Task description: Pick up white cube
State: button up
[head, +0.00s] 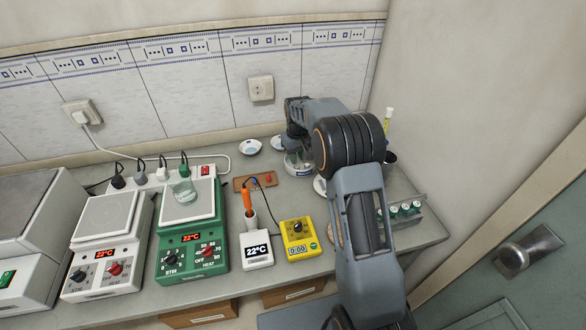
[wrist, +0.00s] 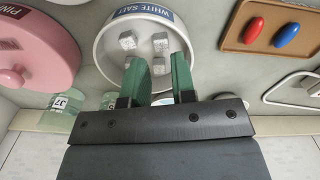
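Several small whitish-grey cubes (wrist: 128,41) lie in a round white dish (wrist: 98,48) labelled WHITE SALT in the wrist view. My gripper (wrist: 158,60) has two green fingers, spread apart over the dish with nothing clearly held between them. One cube (wrist: 160,71) shows between the fingers, but I cannot tell how far below the fingertips it is. Other cubes sit just beyond the fingertips. In the head view my arm hides most of the dish (head: 294,167), and the cubes and fingertips cannot be made out there.
A pink round container (wrist: 35,45) and a greenish vessel (wrist: 62,105) are beside the dish. A brown tray (wrist: 240,35) with a red and a blue piece is on its other side. Hotplates (head: 190,240), a yellow timer (head: 298,240) and a vial rack (head: 405,212) stand nearby.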

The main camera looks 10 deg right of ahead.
aim_at(297, 165)
notch_tip(297, 165, down, 4)
jog(key=shift+a+p, duration=0.1)
jog(key=shift+p, duration=0.2)
jog(key=shift+s+f, duration=0.1)
jog(key=shift+f, duration=0.15)
